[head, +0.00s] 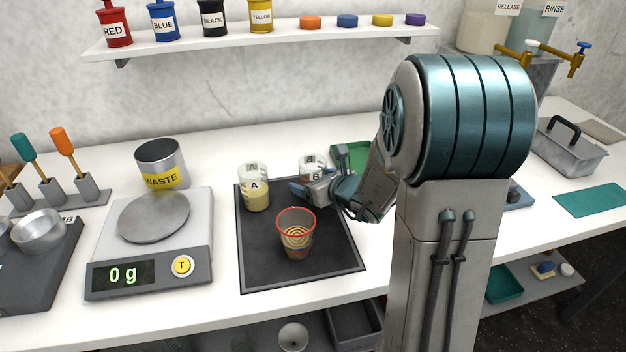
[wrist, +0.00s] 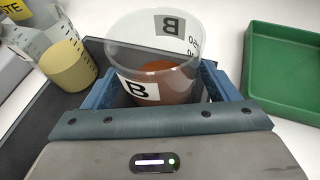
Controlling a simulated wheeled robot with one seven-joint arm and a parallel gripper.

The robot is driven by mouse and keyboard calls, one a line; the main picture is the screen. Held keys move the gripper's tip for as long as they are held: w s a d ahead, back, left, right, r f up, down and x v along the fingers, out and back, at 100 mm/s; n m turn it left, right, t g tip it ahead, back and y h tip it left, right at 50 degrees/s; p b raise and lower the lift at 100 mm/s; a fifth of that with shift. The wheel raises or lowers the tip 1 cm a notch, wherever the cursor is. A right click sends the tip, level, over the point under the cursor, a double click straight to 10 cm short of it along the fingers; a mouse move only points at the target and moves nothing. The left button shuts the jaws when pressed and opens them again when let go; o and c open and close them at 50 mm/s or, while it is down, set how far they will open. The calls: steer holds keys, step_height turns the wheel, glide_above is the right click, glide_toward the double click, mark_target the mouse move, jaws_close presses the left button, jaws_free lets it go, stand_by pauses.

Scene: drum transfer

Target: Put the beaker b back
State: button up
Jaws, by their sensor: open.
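Beaker B (head: 312,163) is a clear beaker with a white "B" label, standing at the back right of the dark mat (head: 262,272). In the wrist view beaker B (wrist: 150,50) holds reddish-brown liquid and sits between my two blue fingers. My gripper (head: 308,188) is open, with a finger on either side of the beaker. Whether the fingers touch it I cannot tell. In the head view my gripper hides the beaker's lower part. Beaker A (head: 256,188), with pale yellow liquid, stands to its left and also shows in the wrist view (wrist: 68,66).
A red-rimmed clear cup (head: 296,236) stands on the mat in front. A green tray (head: 350,156) lies right of beaker B. A scale (head: 152,262) reading 0 g and a waste can (head: 160,160) are at left. A shelf (head: 270,38) with bottles runs along the wall.

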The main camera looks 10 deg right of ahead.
steer(key=v, duration=1.1)
steer(key=shift+s+d+r, duration=0.1)
steer(key=shift+s+d, duration=0.05)
steer(key=shift+s, duration=0.15)
steer(key=shift+s, duration=0.1)
